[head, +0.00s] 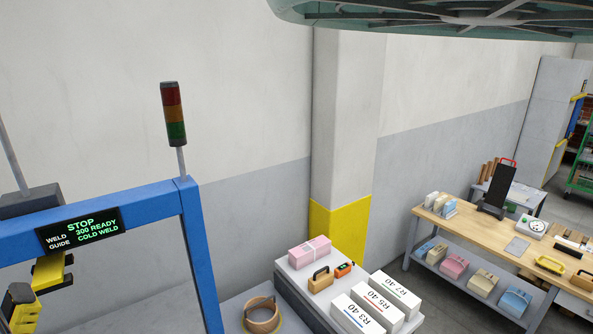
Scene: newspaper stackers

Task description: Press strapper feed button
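A blue machine frame (150,204), which looks like the strapper, stands at the left. Yellow and black parts (50,272) hang below the beam at the lower left edge. A signal tower (173,115) with red, amber and green sections stands on the frame's right corner. I cannot make out a feed button in this view. The lower part of the machine is cut off by the picture's bottom edge. My gripper is not in view.
A grey bench (283,277) holds white boxes (394,294), a pink strapped bundle (309,252) and a tan handled tool (320,280). A wooden workbench (465,220) stands at right. A teal structure (400,18) overhangs the top.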

